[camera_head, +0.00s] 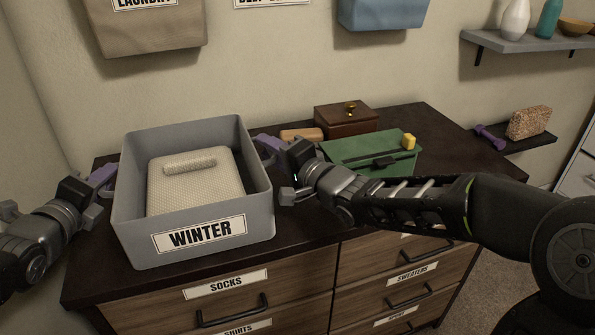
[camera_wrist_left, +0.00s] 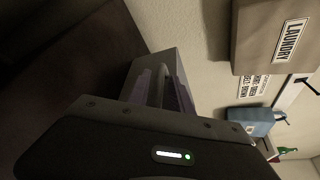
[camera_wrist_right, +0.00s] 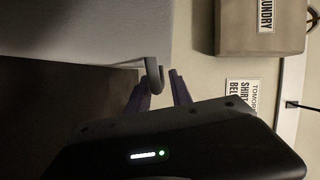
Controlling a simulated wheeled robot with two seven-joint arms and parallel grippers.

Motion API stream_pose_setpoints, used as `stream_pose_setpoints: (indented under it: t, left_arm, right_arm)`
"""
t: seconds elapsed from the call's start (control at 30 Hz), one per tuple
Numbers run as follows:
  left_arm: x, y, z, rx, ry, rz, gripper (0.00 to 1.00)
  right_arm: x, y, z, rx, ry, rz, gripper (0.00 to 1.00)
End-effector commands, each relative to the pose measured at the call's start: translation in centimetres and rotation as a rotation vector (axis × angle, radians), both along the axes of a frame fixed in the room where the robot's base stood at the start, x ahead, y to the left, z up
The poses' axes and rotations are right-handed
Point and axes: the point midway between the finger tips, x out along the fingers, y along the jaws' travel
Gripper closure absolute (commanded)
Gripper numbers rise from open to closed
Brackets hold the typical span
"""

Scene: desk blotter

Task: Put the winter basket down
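The winter basket (camera_head: 131,218) is a grey open bin with a WINTER label. It stands upright at the left of the dresser top (camera_head: 300,233); I cannot tell for certain whether its base touches the wood. A cream textured box with a rolled piece on top (camera_head: 195,183) lies inside. My left gripper (camera_head: 106,178) is at its left side, purple fingers apart around a handle (camera_wrist_left: 161,85). My right gripper (camera_head: 268,145) is at its right side. In the right wrist view its fingers are apart, with the hooked handle (camera_wrist_right: 154,80) between them.
A green box (camera_head: 370,153) with a yellow block (camera_head: 409,141), a brown wooden box (camera_head: 346,120) and a tan block (camera_head: 301,134) stand right of the basket. A laundry bin (camera_head: 150,28) and a blue bin (camera_head: 383,12) hang on the wall.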

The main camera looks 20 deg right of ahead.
Motion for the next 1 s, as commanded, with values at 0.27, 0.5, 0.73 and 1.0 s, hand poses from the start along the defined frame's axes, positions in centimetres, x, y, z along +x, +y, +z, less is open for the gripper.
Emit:
stream_pose_setpoints:
  t: [0.27,0.5,0.73,1.0]
  left_arm:
    - [0.0,-0.1,0.1,0.0,-0.001,-0.001,0.67]
    - [-0.8,0.3,0.3,-0.003,-0.001,0.0,0.67]
    - [-3.9,1.5,1.1,-0.004,-0.004,0.002,0.67]
    - [-8.6,3.0,2.0,-0.002,-0.003,0.002,0.67]
  right_arm:
    - [0.0,0.0,0.0,0.0,0.0,0.0,0.67]
    - [0.0,0.0,0.0,0.0,0.0,0.0,0.67]
    - [0.0,0.0,0.0,0.0,0.0,0.0,0.67]
    - [0.0,0.0,0.0,0.0,0.0,0.0,0.67]
